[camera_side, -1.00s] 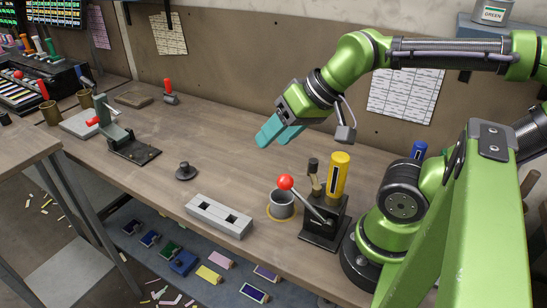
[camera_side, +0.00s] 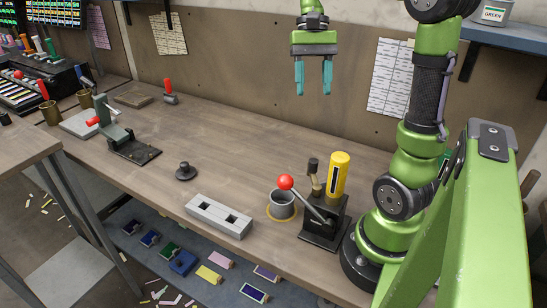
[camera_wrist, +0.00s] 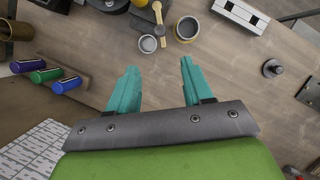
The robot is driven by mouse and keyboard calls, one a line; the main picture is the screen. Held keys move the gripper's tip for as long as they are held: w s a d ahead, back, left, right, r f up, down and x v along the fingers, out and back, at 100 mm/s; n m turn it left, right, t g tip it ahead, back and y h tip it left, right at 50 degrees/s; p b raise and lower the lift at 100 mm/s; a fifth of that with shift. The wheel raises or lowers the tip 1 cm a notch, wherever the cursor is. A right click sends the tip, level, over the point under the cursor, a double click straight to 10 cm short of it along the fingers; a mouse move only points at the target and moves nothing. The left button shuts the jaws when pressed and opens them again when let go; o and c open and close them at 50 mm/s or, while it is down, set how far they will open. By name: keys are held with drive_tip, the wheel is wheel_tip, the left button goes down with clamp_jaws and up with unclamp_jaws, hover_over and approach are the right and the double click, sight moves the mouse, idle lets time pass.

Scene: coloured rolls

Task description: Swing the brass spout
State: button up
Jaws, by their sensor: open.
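The brass spout (camera_side: 315,184) stands on a dark block beside a tall yellow cylinder (camera_side: 340,172), with a dark knob at its top. It also shows as a brass piece in the wrist view (camera_wrist: 158,18), near the top edge, with a round grey end beside it. A lever with a red ball (camera_side: 285,182) leans left from the same block, over a grey cup (camera_side: 281,207). The cup also shows in the wrist view (camera_wrist: 187,28). My gripper (camera_side: 313,92) is open and empty, pointing down, high above and behind the spout. Its teal fingers also show in the wrist view (camera_wrist: 159,68).
A pale block with two square holes (camera_side: 218,216) lies near the front edge. A small black knob (camera_side: 186,171) and a green press (camera_side: 115,130) stand further left. Purple, green and blue rolls (camera_wrist: 47,76) are at left in the wrist view. The middle of the bench is clear.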

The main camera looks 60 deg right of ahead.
sight(313, 160)
drive_tip(key=x, duration=1.6)
drive_tip(key=shift+a+f, duration=0.3)
drive_tip(key=shift+c, duration=0.3)
clamp_jaws()
